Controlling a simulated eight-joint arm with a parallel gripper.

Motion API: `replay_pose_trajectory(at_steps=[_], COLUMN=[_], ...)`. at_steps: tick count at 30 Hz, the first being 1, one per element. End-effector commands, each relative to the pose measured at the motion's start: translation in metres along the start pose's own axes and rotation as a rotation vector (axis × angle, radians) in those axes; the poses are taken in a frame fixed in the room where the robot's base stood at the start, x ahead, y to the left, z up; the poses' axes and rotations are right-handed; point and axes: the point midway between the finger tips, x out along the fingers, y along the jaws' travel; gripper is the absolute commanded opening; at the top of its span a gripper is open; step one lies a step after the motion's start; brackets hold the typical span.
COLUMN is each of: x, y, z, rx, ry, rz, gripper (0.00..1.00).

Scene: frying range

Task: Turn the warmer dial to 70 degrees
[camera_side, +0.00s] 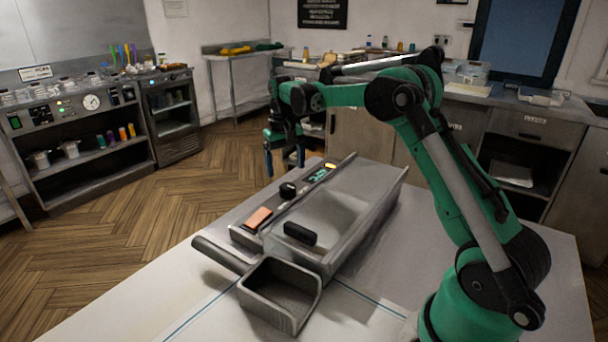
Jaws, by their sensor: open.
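The warmer (340,205), a grey metal unit with a sloped basin, stands on the white table. On its left-hand panel are a black dial (288,190), an orange block or switch (258,218) and a small lit display (318,174). The display glows green, but its digits are too small to read surely. The dial's pointer cannot be made out. My gripper (284,162) is open and points down, above and behind the dial near the display end of the panel. It is apart from the dial, with nothing seen between its fingers.
A black handle (300,233) sits on the warmer's basin. An open grey scoop or tray (278,295) with a dark handle (220,254) lies at the near end. The table (130,328) is clear at front left. Shelves and counters stand well behind.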

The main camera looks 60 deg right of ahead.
Motion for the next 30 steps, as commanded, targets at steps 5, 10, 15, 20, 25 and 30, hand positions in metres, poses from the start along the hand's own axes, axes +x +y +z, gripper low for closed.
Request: replay_pose_trajectory(at_steps=[5, 10, 15, 20, 25, 30], x=[0.017, 0.042, 0.057, 0.060, 0.059, 0.059], y=[0.003, 0.002, 0.002, 0.002, 0.002, 0.002], z=[-0.002, -0.002, -0.001, -0.001, -0.001, -0.001], rx=[0.008, 0.007, 0.006, 0.006, 0.006, 0.006], ry=[-0.010, -0.009, -0.008, -0.008, -0.008, -0.008], rz=[0.001, 0.001, 0.001, 0.001, 0.001, 0.001], gripper=[0.85, 0.85, 0.85, 0.85, 0.70, 0.22])
